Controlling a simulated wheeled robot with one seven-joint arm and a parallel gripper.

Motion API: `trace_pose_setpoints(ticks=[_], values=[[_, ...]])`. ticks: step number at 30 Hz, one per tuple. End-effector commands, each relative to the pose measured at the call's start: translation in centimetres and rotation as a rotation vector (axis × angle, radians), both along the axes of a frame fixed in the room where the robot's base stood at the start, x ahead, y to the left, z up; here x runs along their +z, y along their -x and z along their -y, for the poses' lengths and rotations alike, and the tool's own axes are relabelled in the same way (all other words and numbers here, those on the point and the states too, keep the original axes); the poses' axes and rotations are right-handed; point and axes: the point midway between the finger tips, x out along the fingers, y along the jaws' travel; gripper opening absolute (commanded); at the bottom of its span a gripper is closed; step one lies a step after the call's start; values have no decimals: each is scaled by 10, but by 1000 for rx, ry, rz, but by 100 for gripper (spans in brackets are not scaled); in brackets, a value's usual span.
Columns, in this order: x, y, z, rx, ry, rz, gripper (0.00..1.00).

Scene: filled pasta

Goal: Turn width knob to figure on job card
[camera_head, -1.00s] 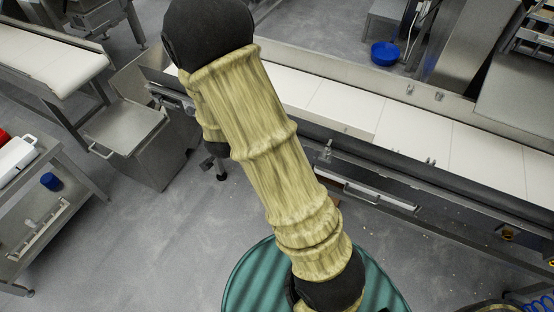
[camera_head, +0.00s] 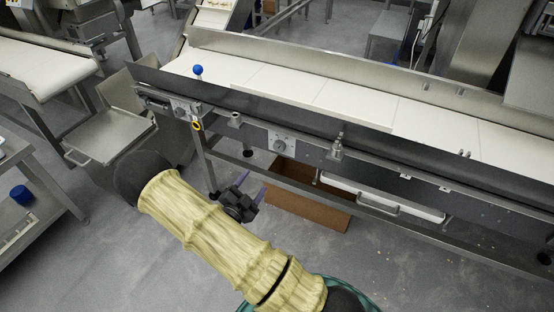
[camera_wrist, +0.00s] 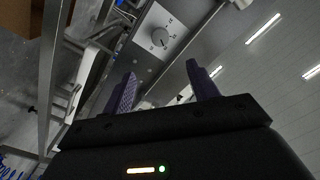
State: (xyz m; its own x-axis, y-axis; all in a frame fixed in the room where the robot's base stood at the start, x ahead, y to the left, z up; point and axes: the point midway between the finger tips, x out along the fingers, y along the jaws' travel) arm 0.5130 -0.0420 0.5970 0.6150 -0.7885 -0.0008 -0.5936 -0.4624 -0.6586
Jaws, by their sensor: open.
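A round grey knob (camera_head: 280,146) sits on a pale plate on the front rail of the conveyor. In the wrist view a round knob (camera_wrist: 159,37) on a white plate with a printed scale shows ahead of the fingers; its figures are too small to read. My gripper (camera_head: 251,187) is open and empty, below and left of the knob plate, apart from it. In the wrist view its two purple fingers (camera_wrist: 161,74) stand wide apart, with the knob beyond and between them. I cannot make out a job card in either view.
The conveyor (camera_head: 285,82) with white belt runs across the view. A brown box (camera_head: 308,206) lies beneath. A steel bin (camera_head: 113,132) stands left. Floor near my arm is clear.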

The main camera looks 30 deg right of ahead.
Motion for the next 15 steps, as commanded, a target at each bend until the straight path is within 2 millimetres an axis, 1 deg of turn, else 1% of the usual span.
trace_pose_setpoints(ticks=[10, 15], values=[[1, -1, 1, -1, 2, 3, 59], [0, -8, 10, -2, 1, 3, 59]])
